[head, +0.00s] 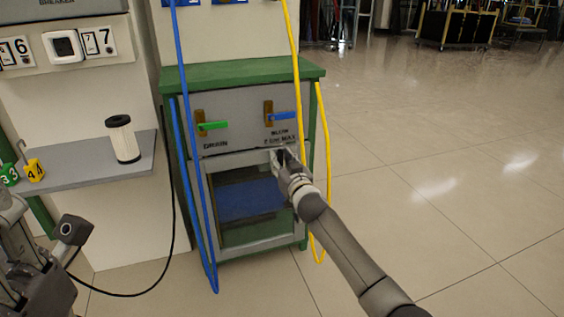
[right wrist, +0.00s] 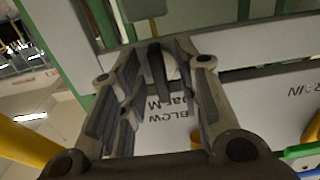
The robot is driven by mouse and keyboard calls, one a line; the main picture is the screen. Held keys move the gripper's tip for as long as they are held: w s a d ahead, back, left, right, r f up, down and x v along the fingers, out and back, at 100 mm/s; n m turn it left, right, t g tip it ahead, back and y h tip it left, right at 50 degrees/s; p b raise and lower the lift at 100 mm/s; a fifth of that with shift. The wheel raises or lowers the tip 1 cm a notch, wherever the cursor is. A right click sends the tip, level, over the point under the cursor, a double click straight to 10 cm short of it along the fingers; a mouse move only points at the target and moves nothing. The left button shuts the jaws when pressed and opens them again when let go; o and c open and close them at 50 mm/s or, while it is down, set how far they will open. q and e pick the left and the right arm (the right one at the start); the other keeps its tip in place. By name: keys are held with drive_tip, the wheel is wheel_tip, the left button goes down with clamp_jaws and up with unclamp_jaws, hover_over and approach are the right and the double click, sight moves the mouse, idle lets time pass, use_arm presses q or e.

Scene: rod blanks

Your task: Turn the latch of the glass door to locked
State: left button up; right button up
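The glass door (head: 199,193) has a grey frame and forms the lower front of a green-topped cabinet; a blue item shows behind its pane. My right gripper (head: 281,155) is at the door's upper right corner and hides the latch in the head view. In the right wrist view, a dark upright bar, seemingly the latch (right wrist: 157,70), stands between the fingers of the right gripper (right wrist: 158,62). The fingers are spread, with gaps visible beside the bar. Parts of my left arm show at the lower left of the head view; its fingers cannot be made out.
Above the door are a green drain lever (head: 213,126) and a blue blow lever (head: 281,116). A yellow hose (head: 327,190) hangs close right of my right gripper; a blue hose (head: 190,150) hangs left. A shelf (head: 90,166) holds a white cylinder (head: 123,138). Floor at right is clear.

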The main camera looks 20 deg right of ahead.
clamp_jaws()
